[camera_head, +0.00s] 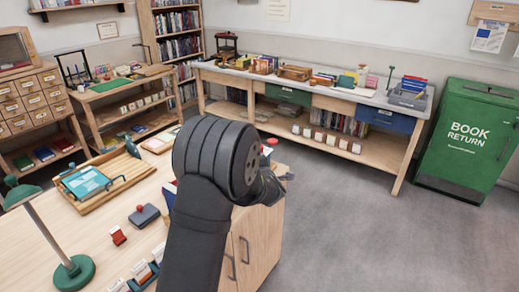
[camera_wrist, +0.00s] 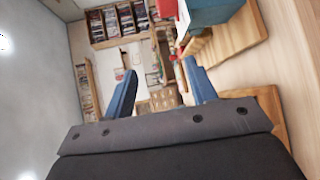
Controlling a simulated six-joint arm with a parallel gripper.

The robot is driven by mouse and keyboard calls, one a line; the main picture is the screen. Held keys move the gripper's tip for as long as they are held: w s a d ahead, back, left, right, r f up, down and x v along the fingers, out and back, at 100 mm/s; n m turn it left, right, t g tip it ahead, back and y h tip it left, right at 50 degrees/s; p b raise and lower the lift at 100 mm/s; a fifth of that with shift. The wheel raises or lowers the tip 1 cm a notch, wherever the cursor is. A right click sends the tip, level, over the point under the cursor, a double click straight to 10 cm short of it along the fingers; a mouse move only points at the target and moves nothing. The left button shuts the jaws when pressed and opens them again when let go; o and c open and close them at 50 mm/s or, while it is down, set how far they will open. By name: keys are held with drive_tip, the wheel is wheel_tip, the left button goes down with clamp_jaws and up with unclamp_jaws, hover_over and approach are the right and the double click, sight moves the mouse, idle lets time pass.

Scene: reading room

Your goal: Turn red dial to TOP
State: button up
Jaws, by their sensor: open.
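I cannot pick out a red dial with TOP markings for sure in either view. A small red knob-like piece (camera_head: 272,141) shows just past my arm at the desk's right end; its lower part is hidden. A small red block-like object (camera_head: 118,236) lies on the wooden desk (camera_head: 95,222), and a dark stamp-like pad (camera_head: 144,215) with a red top sits near it. My gripper (camera_wrist: 160,66) has its two blue fingers spread apart with nothing between them. In the head view my gripper (camera_head: 284,178) is mostly hidden behind my dark wrist, by the desk's right edge.
A green lamp base (camera_head: 74,272) and a wooden tray (camera_head: 76,200) stand on the desk. A long workbench (camera_head: 345,94) with several items runs along the back wall. A green book return bin (camera_head: 472,135) stands at right. The grey floor (camera_head: 355,230) between is clear.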

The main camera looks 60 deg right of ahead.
drive_tip(key=s+d+r+n+g+y, duration=0.1)
drive_tip(key=s+d+r+n+g, duration=0.2)
drive_tip(key=n, duration=1.3)
drive_tip(key=shift+t, duration=0.4)
drive_tip(key=x, duration=1.6)
drive_tip(key=shift+w+f, duration=0.3)
drive_tip(key=shift+f, duration=0.2)
drive_tip(key=shift+c, duration=0.4)
drive_tip(key=c, duration=0.9)
drive_tip(key=shift+w, duration=0.1)
drive_tip(key=shift+d+r+m+g+h, duration=0.1)
drive_tip(key=shift+r+m+g+h, duration=0.15)
drive_tip(key=shift+m+g+h, duration=0.8)
drive_tip(key=shift+f+m+g, duration=0.1)
drive_tip(key=shift+m+g, duration=0.15)
drive_tip(key=shift+m, duration=0.1)
